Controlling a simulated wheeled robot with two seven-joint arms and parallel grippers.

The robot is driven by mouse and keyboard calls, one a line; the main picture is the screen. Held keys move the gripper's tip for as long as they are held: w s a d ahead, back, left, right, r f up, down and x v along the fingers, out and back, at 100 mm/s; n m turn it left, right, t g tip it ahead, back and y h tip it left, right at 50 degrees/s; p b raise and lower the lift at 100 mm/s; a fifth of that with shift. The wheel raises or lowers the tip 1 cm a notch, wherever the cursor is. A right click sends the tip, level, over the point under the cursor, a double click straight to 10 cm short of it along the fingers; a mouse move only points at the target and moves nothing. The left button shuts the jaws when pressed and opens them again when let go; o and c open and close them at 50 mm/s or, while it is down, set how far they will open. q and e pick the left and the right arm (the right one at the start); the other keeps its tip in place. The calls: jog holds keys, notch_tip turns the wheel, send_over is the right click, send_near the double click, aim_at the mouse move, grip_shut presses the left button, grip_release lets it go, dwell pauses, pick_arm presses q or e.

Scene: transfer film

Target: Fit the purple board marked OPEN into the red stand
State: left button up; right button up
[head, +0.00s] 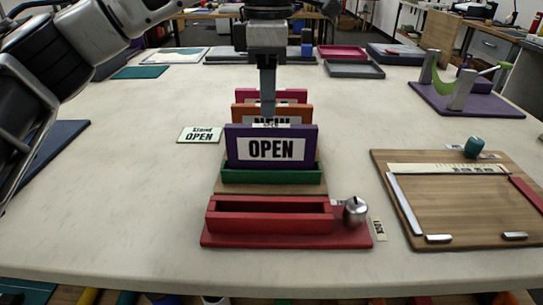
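The purple board (271,165) marked OPEN stands upright at the green stand (272,176), its lower edge just behind or in the green front wall. The red stand (270,215) is nearest me, with an empty slot and a red base. A silver knob-like part (354,211) sits at its right end. My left gripper (268,112) points down from above, its fingertips just over or behind the purple board's top edge. The fingers line up one behind the other, so their gap is hidden. My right gripper is not in view.
Behind the purple board stand an orange board (241,110) and a pink board (290,95). A wooden clipboard-like board (455,215) lies right. A purple base with a holder (465,100) stands back right.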

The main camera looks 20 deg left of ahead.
aim_at(271, 142)
pick_arm(q)
jog(key=f, duration=0.9)
jog(key=shift+s+d, duration=0.2)
jog(key=shift+d, duration=0.05)
jog(key=shift+c, duration=0.3)
grip_shut()
